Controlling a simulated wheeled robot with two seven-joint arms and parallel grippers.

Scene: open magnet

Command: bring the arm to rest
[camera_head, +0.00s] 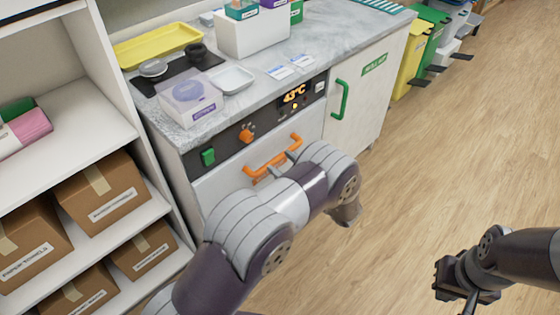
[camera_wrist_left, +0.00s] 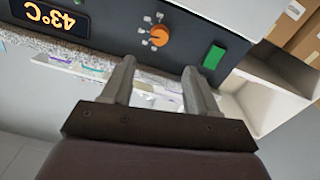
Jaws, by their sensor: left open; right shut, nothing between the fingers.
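My left arm reaches in from the bottom of the head view and bends in front of the counter unit (camera_head: 226,166). Its gripper is mostly hidden behind the arm there, near the orange handle (camera_head: 272,156). In the left wrist view, the left gripper (camera_wrist_left: 158,70) is open, with two grey fingers apart and nothing between them. Behind them are the control panel's orange knob (camera_wrist_left: 160,34) and green switch (camera_wrist_left: 213,56), seen upside down. My right gripper (camera_head: 470,300) is at the lower right of the head view, over the floor, shut and empty.
A shelf with several cardboard boxes (camera_head: 101,191) stands close at the left. The countertop (camera_head: 290,47) holds a yellow tray (camera_head: 158,45), a clear box (camera_head: 191,98) and a small white tray (camera_head: 231,79). Coloured bins (camera_head: 410,65) stand further back. The wooden floor (camera_head: 450,150) at right is clear.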

